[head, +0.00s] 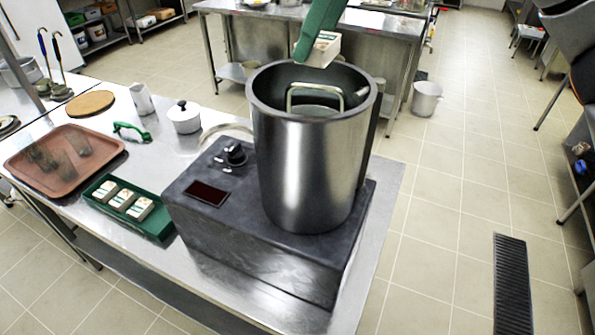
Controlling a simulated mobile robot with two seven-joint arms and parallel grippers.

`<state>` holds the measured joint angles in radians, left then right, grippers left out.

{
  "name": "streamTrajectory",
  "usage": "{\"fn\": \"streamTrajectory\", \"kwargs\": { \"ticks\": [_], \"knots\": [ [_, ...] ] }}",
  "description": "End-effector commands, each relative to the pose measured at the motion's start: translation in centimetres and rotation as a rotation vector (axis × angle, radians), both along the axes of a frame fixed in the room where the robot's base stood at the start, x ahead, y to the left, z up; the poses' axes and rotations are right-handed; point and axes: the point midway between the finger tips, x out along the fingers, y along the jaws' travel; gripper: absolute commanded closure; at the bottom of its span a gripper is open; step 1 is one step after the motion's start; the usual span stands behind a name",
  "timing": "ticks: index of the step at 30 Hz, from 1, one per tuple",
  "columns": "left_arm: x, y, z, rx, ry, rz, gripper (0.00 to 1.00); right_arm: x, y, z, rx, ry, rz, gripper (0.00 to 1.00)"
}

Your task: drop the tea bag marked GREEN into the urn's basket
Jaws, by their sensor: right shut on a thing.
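The urn (310,165) is a tall open steel pot on a dark base with a knob. Inside its mouth sits the basket, with its light handle (290,97) standing up. My right gripper (319,40) comes in from the top edge, a green shape shut on a white tea bag (323,50) with small dark print. In the picture the tea bag is just above the urn's far rim; its exact depth over the basket is unclear. The print is too small to read. Three more white tea bags (123,199) lie in a green tray (158,228). My left gripper is not seen.
A brown tray (35,165) with dark cups, a green-handled item (130,130), a white lidded pot (184,117) and a jug (141,98) stand on the steel table (225,275). Another steel table and a bucket (425,98) are behind. The floor on the right is mostly open.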

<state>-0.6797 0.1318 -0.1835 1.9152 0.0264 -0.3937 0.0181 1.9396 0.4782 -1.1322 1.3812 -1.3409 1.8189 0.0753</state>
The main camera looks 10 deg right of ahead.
Motion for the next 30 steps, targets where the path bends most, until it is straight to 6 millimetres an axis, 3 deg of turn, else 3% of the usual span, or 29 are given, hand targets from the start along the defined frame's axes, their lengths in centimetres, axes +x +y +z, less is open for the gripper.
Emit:
{"fn": "streamTrajectory", "kwargs": {
  "ticks": [9, 23, 24, 30],
  "knots": [
    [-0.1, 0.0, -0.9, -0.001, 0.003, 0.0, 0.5, 0.0, 0.0, -4.0, -0.001, 0.001, 0.0, 0.76],
    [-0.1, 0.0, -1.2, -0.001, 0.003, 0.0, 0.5, 0.0, 0.0, -4.7, 0.0, 0.0, 0.001, 0.76],
    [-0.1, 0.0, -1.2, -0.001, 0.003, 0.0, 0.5, 0.0, 0.0, -4.7, 0.0, 0.0, 0.001, 0.2],
    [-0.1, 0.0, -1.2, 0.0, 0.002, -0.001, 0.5, 0.0, 0.0, -4.7, 0.0, 0.0, 0.001, 0.0]
  ]
}}
